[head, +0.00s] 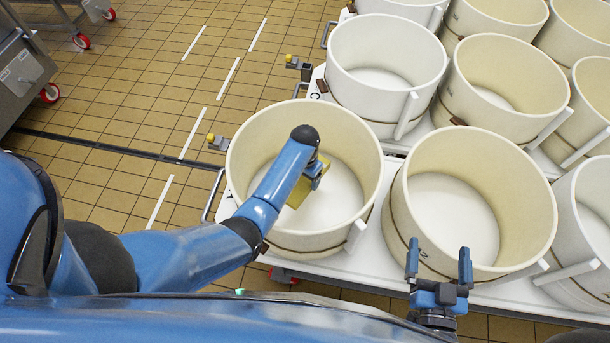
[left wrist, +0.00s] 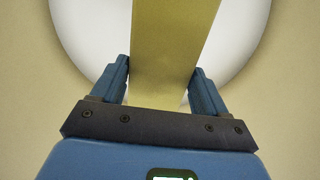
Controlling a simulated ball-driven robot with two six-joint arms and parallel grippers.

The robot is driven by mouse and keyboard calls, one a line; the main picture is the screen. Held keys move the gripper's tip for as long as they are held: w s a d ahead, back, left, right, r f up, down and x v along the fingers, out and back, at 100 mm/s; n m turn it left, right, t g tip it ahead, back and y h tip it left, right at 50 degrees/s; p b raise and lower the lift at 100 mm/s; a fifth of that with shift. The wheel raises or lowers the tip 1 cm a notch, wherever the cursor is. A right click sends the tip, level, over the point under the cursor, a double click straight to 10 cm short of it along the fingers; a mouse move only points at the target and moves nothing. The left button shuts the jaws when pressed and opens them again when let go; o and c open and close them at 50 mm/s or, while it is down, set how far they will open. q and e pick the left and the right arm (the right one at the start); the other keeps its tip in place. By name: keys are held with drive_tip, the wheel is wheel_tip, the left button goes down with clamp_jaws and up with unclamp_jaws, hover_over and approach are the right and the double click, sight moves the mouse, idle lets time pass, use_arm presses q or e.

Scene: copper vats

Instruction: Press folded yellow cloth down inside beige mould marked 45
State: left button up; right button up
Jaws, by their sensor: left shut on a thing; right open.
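The folded yellow cloth (head: 300,191) is inside a beige round mould (head: 345,135) at the centre left of the head view. My left gripper (head: 312,175) reaches down into this mould and is shut on the cloth. In the left wrist view the cloth (left wrist: 170,50) runs up between the two fingers (left wrist: 158,85), with the white mould floor (left wrist: 85,40) beyond it. I cannot tell whether the cloth touches the floor. No number 45 is readable on the mould. My right gripper (head: 439,262) is open and empty, in front of the mould to the right.
Several other beige and white moulds, such as this one (head: 520,190) and this one (head: 385,50), stand close together on a white wheeled platform (head: 372,262). A steel cart (head: 25,75) with red casters stands at the upper left.

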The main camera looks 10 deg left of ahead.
use_arm(q)
drive_tip(key=shift+f+b, duration=1.8)
drive_tip(key=shift+f, duration=0.85)
drive_tip(key=o, duration=1.2)
